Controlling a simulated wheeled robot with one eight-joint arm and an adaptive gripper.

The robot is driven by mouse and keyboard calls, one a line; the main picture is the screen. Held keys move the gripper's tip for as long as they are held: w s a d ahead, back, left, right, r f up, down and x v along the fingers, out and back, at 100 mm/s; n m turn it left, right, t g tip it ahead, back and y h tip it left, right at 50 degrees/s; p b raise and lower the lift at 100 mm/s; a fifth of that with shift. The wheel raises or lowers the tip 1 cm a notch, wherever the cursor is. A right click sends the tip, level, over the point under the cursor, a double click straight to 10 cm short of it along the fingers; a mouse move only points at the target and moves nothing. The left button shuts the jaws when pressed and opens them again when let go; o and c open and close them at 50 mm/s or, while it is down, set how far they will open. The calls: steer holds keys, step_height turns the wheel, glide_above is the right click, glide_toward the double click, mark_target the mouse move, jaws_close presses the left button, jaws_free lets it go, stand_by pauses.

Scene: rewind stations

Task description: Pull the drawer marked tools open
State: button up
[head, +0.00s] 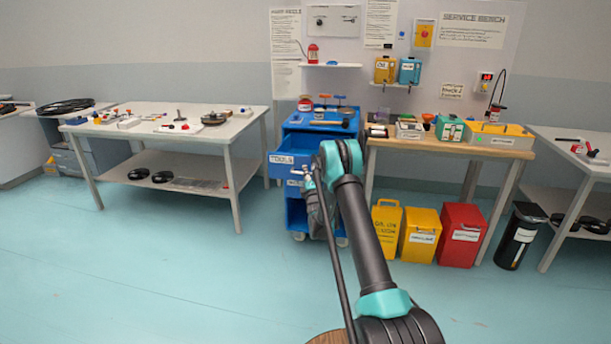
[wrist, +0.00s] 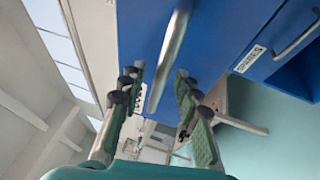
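The blue tool cart (head: 345,128) stands left of the wooden bench in the head view. Its drawer marked TOOLS (head: 281,159) juts out from the cart, with part of its inside showing. My gripper (head: 305,172) is at the right part of this drawer's front, partly hidden by my arm. In the wrist view, a metal handle bar (wrist: 170,55) on a blue front lies between the two fingers of my gripper (wrist: 160,95). The fingers are open, with gaps on both sides of the bar.
The drawer marked SPARES (wrist: 250,58) is beside that front, with its own handle (wrist: 298,38). Yellow (head: 386,222) and red (head: 462,235) bins stand right of the cart. A white table (head: 225,130) stands left. The floor in front is clear.

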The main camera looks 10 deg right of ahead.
steer(key=v, duration=0.7)
steer(key=shift+s, duration=0.1)
steer(key=s+d+r+m+g+h, duration=0.1)
steer(key=s+d+r+m+g, duration=0.1)
steer(key=s+r+m+g, duration=0.5)
steer(key=s+d+r+m+g+h, duration=0.1)
steer(key=s+d+r+m, duration=0.25)
steer(key=s, duration=0.75)
steer(key=s+f+m+g, duration=0.2)
steer(key=s+m+g, duration=0.2)
steer(key=s, duration=1.6)
steer(key=s+f+m+g, duration=0.3)
steer(key=s+m, duration=0.2)
steer(key=s, duration=1.4)
steer(key=shift+s+a+f+g, duration=0.25)
steer(key=shift+s+f+g, duration=0.05)
steer(key=shift+s+g, duration=0.1)
